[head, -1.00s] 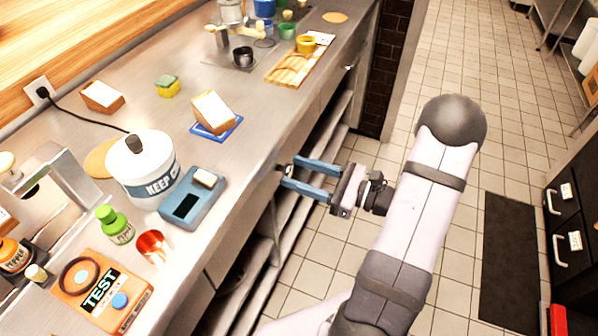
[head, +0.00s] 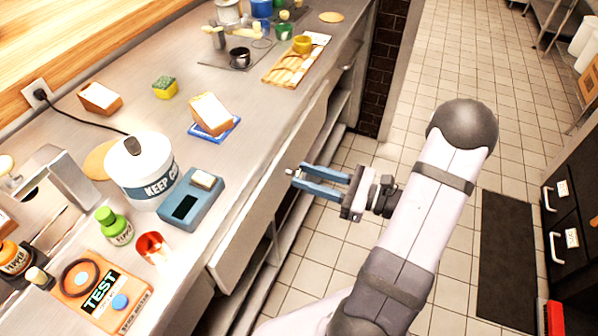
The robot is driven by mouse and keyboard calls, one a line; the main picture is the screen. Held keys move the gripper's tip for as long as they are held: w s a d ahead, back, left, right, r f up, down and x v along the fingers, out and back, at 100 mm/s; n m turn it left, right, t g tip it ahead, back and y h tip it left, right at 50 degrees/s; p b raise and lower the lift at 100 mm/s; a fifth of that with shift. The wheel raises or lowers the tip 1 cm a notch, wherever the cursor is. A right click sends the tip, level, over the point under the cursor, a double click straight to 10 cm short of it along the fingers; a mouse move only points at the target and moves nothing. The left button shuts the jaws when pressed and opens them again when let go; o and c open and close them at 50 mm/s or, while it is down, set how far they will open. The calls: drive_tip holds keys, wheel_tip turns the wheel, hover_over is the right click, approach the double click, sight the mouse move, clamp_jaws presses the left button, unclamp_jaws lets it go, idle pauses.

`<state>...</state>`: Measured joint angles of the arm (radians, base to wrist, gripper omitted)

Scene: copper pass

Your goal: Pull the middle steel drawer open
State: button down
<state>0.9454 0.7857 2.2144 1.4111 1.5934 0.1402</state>
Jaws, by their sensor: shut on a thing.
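The steel drawer front (head: 262,205) runs along the counter's right side, below the worktop edge. It appears to stand out a little from the counter, partly open. My gripper (head: 297,175) reaches in from the right over the floor, with its two blue fingers shut on the drawer's small pale handle (head: 290,173). Only the handle's end shows past the fingertips. The inside of the drawer cannot be made out.
Open shelves lie below. The tiled floor (head: 320,240) beside my gripper is clear.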

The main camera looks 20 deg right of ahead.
drive_tip(key=p+v, duration=0.1)
drive_tip(key=v, duration=1)
drive_tip(key=shift+p, duration=0.35)
drive_tip(key=c, duration=1.4)
unclamp_jaws()
drive_tip(key=shift+o, duration=0.2)
drive_tip(key=v, duration=0.7)
drive_tip(key=shift+b, duration=0.3)
drive_tip(key=shift+s+d+r, duration=0.1)
